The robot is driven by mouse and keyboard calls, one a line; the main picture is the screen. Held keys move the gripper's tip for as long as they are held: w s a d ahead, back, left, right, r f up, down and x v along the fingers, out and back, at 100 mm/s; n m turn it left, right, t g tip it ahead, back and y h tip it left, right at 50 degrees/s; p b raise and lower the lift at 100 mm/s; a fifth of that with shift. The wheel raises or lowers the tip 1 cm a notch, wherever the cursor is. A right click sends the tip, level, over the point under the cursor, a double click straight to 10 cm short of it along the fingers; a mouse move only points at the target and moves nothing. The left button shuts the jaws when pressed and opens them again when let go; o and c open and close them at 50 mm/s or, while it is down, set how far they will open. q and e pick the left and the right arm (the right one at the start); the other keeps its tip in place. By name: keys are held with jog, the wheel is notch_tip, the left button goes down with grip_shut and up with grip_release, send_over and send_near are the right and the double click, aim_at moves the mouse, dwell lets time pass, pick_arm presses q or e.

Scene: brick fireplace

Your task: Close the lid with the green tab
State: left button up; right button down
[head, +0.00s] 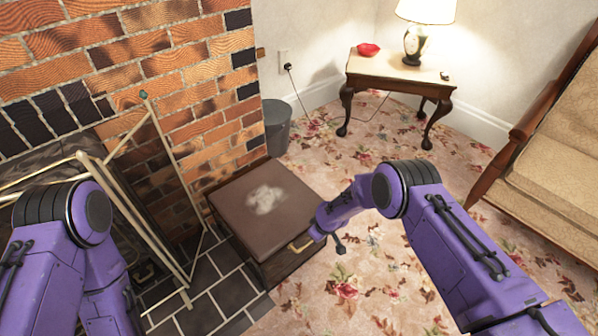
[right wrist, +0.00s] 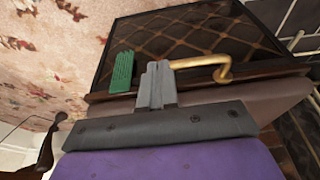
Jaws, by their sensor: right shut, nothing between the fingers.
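A low box with a broad brown lid (head: 270,200) sits on the floor beside the fireplace. The lid lies about level over the box in the head view; whether it is fully closed I cannot tell. A ribbed green tab (right wrist: 122,72) shows at the box's edge in the right wrist view, beside a brass handle (right wrist: 205,63). The handle also shows in the head view (head: 301,244). My right gripper (right wrist: 157,85) is shut and empty, its tips near the tab and handle; contact is unclear. My left gripper is out of view; only its arm shows.
A brass-framed fire screen (head: 140,205) stands left of the box, against the brick fireplace. A grey bin (head: 277,127) is behind the box. A side table (head: 395,75) with a lamp and a sofa (head: 555,140) stand to the right. Flowered carpet lies open between them.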

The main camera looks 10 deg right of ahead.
jog(key=shift+s+f, duration=0.25)
jog(key=shift+f, duration=0.15)
jog(key=r+p, duration=0.2)
jog(key=r, duration=0.1)
jog(key=w+r+p, duration=0.1)
jog(key=r+p, duration=0.2)
jog(key=shift+w+a, duration=0.15)
jog(key=shift+a, duration=0.05)
jog(key=s+d+r+p, duration=0.1)
jog(key=s+d+r, duration=0.1)
jog(key=s+r, duration=0.3)
notch_tip(320, 180, up, 2)
jog(key=shift+d, duration=0.4)
